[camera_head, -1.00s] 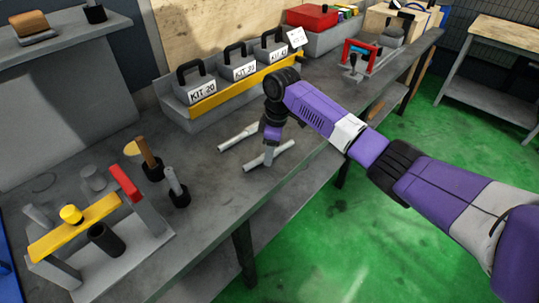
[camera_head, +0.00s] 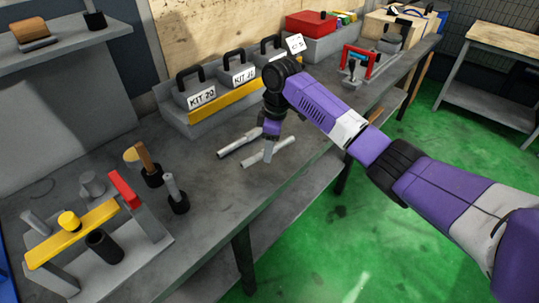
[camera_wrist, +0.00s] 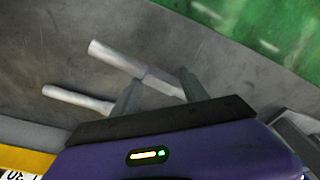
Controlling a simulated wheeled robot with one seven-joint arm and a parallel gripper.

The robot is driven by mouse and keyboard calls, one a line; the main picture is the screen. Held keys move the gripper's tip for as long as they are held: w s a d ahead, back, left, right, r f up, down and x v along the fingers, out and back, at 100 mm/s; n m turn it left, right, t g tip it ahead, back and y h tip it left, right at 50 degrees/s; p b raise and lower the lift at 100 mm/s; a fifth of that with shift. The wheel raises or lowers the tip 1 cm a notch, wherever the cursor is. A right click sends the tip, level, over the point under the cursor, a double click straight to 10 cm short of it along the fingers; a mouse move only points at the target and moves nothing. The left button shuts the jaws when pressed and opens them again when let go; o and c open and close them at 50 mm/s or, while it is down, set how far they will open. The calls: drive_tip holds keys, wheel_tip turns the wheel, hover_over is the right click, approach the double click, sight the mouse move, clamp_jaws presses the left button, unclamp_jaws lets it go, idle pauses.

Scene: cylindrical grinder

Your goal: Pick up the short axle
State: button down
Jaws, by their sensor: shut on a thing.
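Two pale metal axles are at the middle of the grey bench in the head view. My gripper (camera_head: 269,153) points down and is shut on the nearer one, which I take for the short axle (camera_head: 284,145). It lies crosswise between the fingers, slightly above the bench. In the wrist view the held axle (camera_wrist: 112,56) passes between my gripper's fingers (camera_wrist: 162,80), its left end sticking out well past them. The other axle (camera_head: 238,145) lies on the bench just behind; in the wrist view its near part (camera_wrist: 78,99) shows and the rest is hidden by my gripper.
A grey rack of kit boxes with a yellow bar (camera_head: 226,104) stands behind the axles. A fixture with a yellow bar (camera_head: 75,232) and upright tools (camera_head: 177,198) stand at left. A red-handled fixture (camera_head: 358,60) is at far right. The bench front edge is close.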

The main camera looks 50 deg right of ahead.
wheel_tip(320, 180, up, 16)
idle(0.3)
